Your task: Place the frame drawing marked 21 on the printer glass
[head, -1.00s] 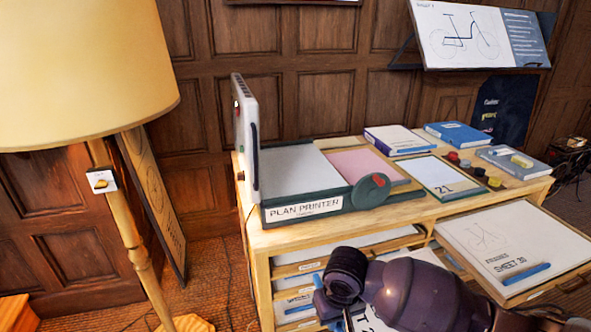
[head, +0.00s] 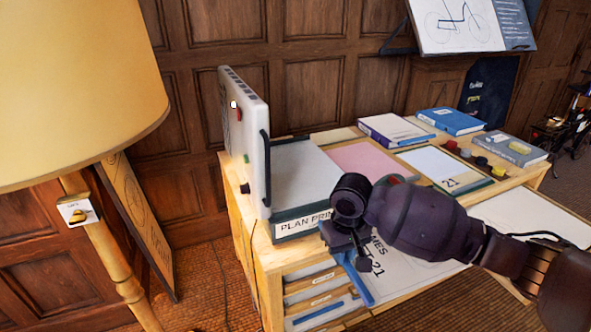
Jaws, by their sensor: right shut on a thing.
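The drawing marked 21 (head: 405,278) is a white sheet reading "...MES" and "...T 21" in front of the desk. My right gripper (head: 354,268) is shut on its left part and holds it out in front of the printer's front edge. The gripper and forearm cover part of the sheet. The plan printer (head: 287,226) stands on the desk with its white lid (head: 243,140) raised upright at the left. The pale printer glass (head: 302,172) is bare where it shows; my wrist hides its right front. My left gripper is not in view.
A pink sheet (head: 372,157) lies right of the glass, then a white panel marked 21 (head: 432,163). Books (head: 396,130) and small coloured knobs (head: 465,153) are behind. A floor lamp (head: 75,90) stands left. An open drawer sheet (head: 535,215) is at the right.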

